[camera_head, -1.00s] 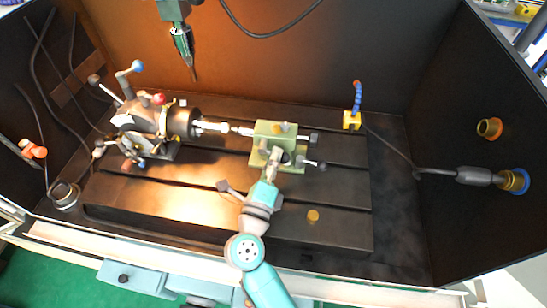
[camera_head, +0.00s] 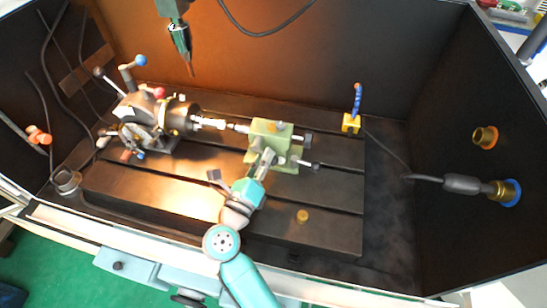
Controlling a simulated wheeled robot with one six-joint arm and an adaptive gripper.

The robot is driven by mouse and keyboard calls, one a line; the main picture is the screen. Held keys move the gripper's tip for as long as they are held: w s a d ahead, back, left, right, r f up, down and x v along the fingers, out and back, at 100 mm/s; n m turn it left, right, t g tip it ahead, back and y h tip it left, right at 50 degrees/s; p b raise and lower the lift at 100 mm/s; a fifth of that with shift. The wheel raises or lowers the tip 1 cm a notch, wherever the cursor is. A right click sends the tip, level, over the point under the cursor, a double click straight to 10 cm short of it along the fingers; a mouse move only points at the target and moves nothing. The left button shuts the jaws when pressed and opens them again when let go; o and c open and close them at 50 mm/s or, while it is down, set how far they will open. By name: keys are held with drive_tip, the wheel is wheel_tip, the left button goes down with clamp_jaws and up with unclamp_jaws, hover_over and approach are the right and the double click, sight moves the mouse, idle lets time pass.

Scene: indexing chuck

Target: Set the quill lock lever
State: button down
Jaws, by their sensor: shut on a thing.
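The pale green tailstock (camera_head: 268,127) stands on the slotted table, with its quill pointing left at the shiny workpiece. My gripper (camera_head: 266,157) reaches up from the front to the tailstock's near face. It is shut on a small lever there, which I take for the quill lock lever; the jaws hide most of it, so its exact angle cannot be told. Another dark-ended lever (camera_head: 312,165) sticks out to the right of the tailstock, with a dark knob (camera_head: 303,138) behind it.
The dark indexing head (camera_head: 150,120), with coloured knobs and a chuck, stands on the left. A green tool head (camera_head: 179,40) hangs above. A yellow block with a blue hose (camera_head: 351,122) stands behind right. The front right table is mostly clear.

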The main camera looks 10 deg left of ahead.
drive_tip(key=m, duration=0.3)
drive_tip(key=a+f+m+g, duration=0.1)
drive_tip(key=shift+m, duration=0.4)
drive_tip(key=shift+a+f+m+g, duration=0.2)
drive_tip(key=shift+a+m, duration=0.15)
drive_tip(key=shift+m, duration=0.75)
drive_tip(key=shift+a+f+m+g, duration=0.1)
drive_tip(key=shift+a+m+g, duration=0.15)
drive_tip(key=shift+m, duration=0.85)
drive_tip(key=shift+a, duration=0.15)
drive_tip(key=c, duration=1.2)
unclamp_jaws()
drive_tip(key=shift+r, duration=0.15)
drive_tip(key=shift+s+r, duration=0.1)
drive_tip(key=shift+s, duration=0.05)
drive_tip(key=shift+v, duration=3.6)
